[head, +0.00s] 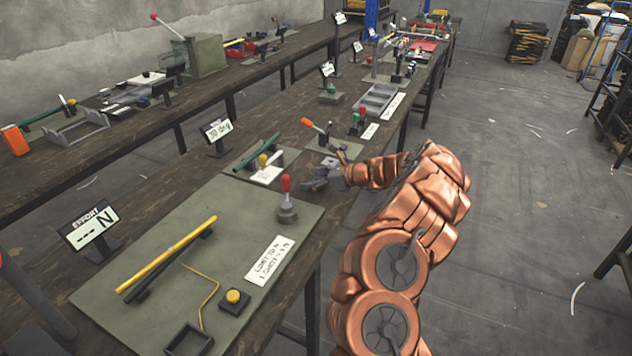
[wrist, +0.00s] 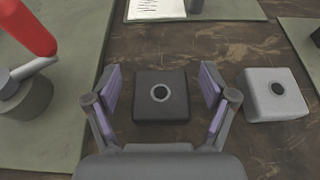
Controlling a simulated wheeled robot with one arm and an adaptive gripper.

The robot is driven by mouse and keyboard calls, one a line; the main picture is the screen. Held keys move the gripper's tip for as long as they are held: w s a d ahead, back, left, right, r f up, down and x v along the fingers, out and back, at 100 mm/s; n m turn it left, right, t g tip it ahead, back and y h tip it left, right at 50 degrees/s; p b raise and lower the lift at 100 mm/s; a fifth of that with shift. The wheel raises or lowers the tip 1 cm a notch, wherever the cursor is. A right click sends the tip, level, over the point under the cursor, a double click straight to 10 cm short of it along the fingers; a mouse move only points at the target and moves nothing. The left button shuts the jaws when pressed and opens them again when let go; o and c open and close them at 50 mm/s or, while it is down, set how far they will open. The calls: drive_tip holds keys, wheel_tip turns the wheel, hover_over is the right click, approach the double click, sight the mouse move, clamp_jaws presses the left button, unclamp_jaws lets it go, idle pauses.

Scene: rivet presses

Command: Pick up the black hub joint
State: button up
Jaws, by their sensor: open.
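The black hub joint (wrist: 160,108) is a dark square block with a light-ringed round hole in its top. In the wrist view it lies on the brown wooden bench, between the two spread fingers of my gripper (wrist: 162,90). There are gaps on both sides, and neither finger appears to touch it. In the head view my gripper (head: 318,178) is low over the bench. I cannot make out the hub joint there.
A similar light grey block (wrist: 276,95) sits just right of the right finger. A red-handled lever (wrist: 28,50) stands close on the left, on a green mat (wrist: 75,60). An orange-handled lever (head: 315,127) stands behind my gripper.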

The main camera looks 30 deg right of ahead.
drive_tip(key=c, duration=1.2)
drive_tip(key=shift+c, duration=0.2)
